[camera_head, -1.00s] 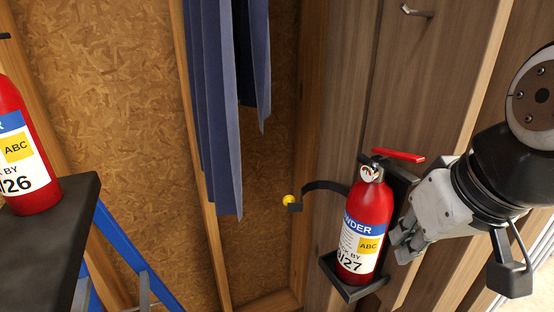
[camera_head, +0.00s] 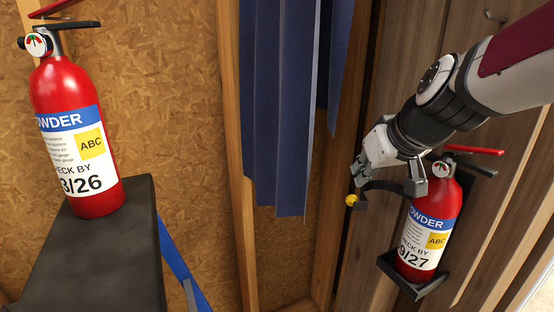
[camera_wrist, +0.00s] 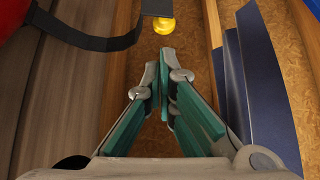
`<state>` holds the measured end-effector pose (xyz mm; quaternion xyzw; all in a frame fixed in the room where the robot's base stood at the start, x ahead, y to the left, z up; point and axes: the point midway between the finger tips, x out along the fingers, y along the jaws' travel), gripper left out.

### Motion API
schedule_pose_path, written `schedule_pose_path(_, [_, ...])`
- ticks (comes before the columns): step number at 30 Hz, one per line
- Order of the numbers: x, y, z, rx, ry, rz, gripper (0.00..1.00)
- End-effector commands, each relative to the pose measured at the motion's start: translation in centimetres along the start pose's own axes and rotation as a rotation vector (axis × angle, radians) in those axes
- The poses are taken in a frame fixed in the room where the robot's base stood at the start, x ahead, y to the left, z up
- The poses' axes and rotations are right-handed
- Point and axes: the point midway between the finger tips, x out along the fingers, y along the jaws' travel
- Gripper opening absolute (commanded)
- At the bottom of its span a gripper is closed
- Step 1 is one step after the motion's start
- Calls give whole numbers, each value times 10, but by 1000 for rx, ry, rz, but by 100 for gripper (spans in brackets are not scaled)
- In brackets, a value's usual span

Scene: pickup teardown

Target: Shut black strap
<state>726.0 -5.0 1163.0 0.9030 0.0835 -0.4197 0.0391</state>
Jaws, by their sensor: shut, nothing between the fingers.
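The black strap (camera_head: 385,186) stands swung open, curving left from the wall bracket beside the fire extinguisher (camera_head: 430,230). Its free end has a yellow knob (camera_head: 351,200). In the wrist view the strap (camera_wrist: 90,40) runs across the upper left to its yellow knob (camera_wrist: 163,25) at the top. My gripper (camera_head: 358,172) is by the free end of the strap, up and left of the extinguisher. In the wrist view its fingertips (camera_wrist: 165,65) are together and empty, just below the knob in the picture. I cannot tell whether they touch the strap.
A second extinguisher (camera_head: 78,140) stands on a dark surface (camera_head: 110,260) at the left. Blue hanging panels (camera_head: 275,110) are left of my gripper. The wood-panelled wall (camera_head: 390,80) lies behind the bracket (camera_head: 415,287). A blue ladder (camera_head: 180,265) stands below.

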Motion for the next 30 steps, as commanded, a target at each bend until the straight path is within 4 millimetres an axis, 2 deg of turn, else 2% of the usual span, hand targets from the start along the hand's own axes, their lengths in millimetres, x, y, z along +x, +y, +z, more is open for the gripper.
schedule_pose_path(3, [23,0,1,1,-4,-2,0])
schedule_pose_path(10, [49,-1,1,1,-2,-1,0])
schedule_pose_path(15, [55,0,1,0,-1,-1,0])
schedule_pose_path(30, [54,-2,3,-15,1,-13,0])
